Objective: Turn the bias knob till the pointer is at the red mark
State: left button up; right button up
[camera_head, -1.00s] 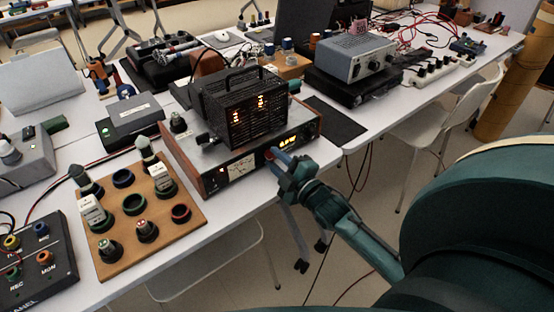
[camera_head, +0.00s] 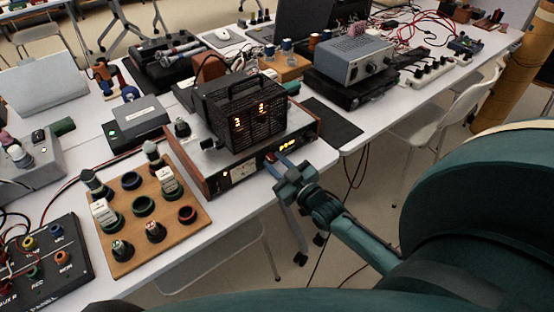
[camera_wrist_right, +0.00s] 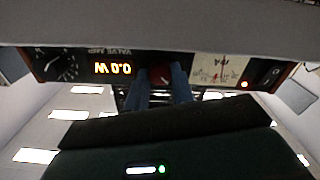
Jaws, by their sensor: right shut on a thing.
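The amplifier (camera_head: 214,181) has wooden ends, a black cage over glowing tubes and a front panel. My right gripper (camera_head: 272,160) is at that panel, between the lit display and the pale meter (camera_head: 243,171). In the right wrist view, upside down, the blue fingers (camera_wrist_right: 160,80) are shut on a dark red knob (camera_wrist_right: 158,73), which I take for the bias knob. The meter (camera_wrist_right: 215,68) is beside it, its needle and red mark too small to read surely. The display (camera_wrist_right: 112,68) reads 0.0 W. My left gripper is not in view.
A wooden board (camera_head: 130,262) with several knobs and rings lies left of the amplifier. A black panel box (camera_head: 60,285) is at the front left. A grey instrument (camera_head: 352,65) stands behind right. A dial (camera_wrist_right: 60,67) and a small red light (camera_wrist_right: 245,85) are on the amplifier's panel.

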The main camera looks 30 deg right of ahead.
jog(key=m+p, duration=0.1)
jog(key=m, duration=0.2)
jog(key=shift+m, duration=1.8)
jog(key=o, duration=1)
jog(key=s, duration=0.8)
jog(key=s+d, duration=0.1)
jog(key=s, duration=0.4)
jog(key=shift+s, duration=0.1)
jog(key=shift+a, duration=0.1)
